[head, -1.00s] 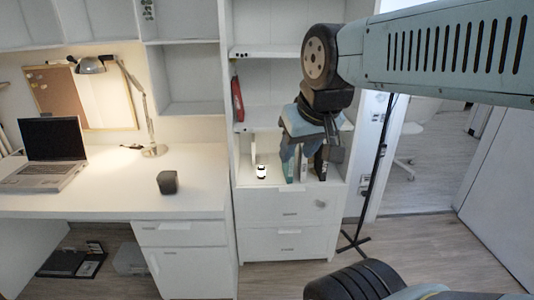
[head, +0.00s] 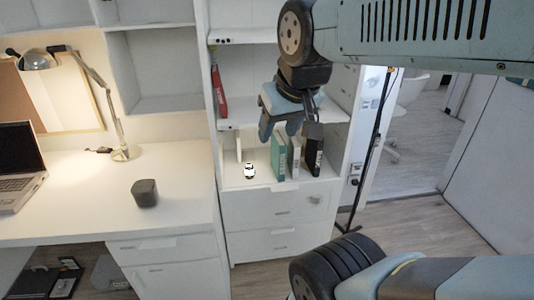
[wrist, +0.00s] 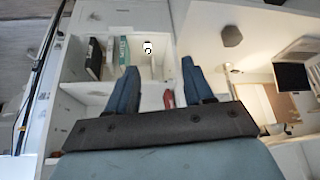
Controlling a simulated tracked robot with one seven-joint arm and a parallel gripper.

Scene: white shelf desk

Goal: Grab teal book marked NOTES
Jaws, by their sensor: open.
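The teal book (head: 278,157) stands upright on the lower shelf of the white shelf unit, at the left end of a short row of books. It also shows in the wrist view (wrist: 121,51), left of the gap between my fingers; its lettering is too small to read. My gripper (head: 283,132) is open and empty, in front of the shelf and near the tops of the books. In the wrist view my two blue fingers (wrist: 159,68) are wide apart with nothing between them.
A white book (head: 294,159) and a black book (head: 313,157) stand right of the teal one. A small white and black figure (head: 250,171) stands left of it. A red object (head: 219,92) is on the shelf above. A dark speaker-like block (head: 145,193) sits on the desk.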

